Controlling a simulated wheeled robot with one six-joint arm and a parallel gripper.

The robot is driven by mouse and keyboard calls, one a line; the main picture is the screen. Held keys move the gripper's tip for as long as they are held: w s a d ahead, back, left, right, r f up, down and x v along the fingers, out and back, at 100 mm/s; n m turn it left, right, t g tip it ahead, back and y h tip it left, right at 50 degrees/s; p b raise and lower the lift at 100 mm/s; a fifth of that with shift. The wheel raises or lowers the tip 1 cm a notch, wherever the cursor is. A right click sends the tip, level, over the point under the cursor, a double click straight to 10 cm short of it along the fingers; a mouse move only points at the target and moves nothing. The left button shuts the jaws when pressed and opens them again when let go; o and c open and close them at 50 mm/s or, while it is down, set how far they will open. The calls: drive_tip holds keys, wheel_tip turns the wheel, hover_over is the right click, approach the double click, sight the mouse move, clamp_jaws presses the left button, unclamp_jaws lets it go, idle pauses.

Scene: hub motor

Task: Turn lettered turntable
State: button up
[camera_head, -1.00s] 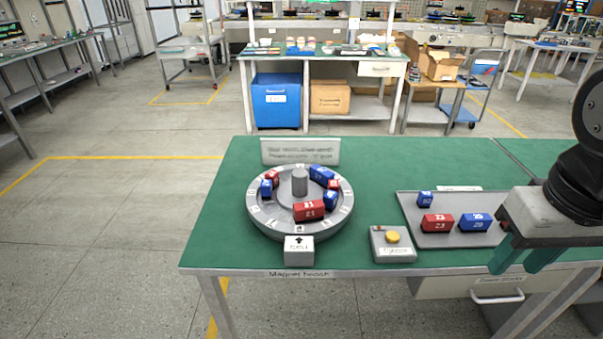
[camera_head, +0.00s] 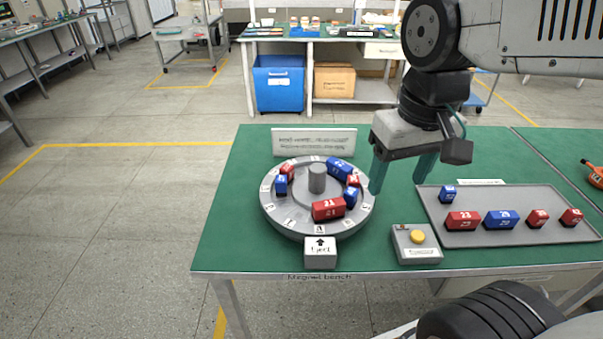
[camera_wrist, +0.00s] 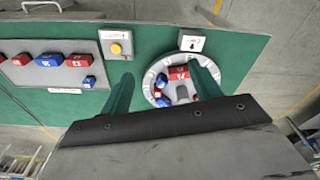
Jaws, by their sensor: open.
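The turntable (camera_head: 285,222) is a round grey disc with lettered tiles along its rim and a grey post (camera_head: 317,178) at its centre. Several red and blue numbered blocks stand on it, among them a red block marked 21 (camera_head: 328,209) at the front. A white marker block with an arrow (camera_head: 320,252) stands at its front edge. My gripper (camera_head: 400,180) is open and empty, pointing down above the bench just right of the turntable. In the wrist view, the turntable (camera_wrist: 150,84) shows between the fingers, partly hidden by one of them.
A grey box with a yellow button (camera_head: 417,237) stands right of the marker block. A grey tray (camera_head: 510,198) with several red and blue blocks lies at right. A sign (camera_head: 313,141) stands behind the turntable. An orange tool (camera_head: 592,173) lies at far right.

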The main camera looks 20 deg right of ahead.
drive_tip(key=w+a+f, duration=0.1)
drive_tip(key=w+f, duration=0.3)
drive_tip(key=w, duration=1.1)
drive_tip(key=m+g, duration=0.1)
hover_over(318, 167)
drive_tip(key=f, duration=0.7)
drive_tip(key=shift+s+f, duration=0.2)
drive_tip(key=shift+f, duration=0.15)
drive_tip(key=shift+w+f, duration=0.2)
drive_tip(key=shift+f, duration=0.1)
wheel_tip(318, 167, down, 8)
drive_tip(key=shift+r, duration=0.2)
clamp_jaws()
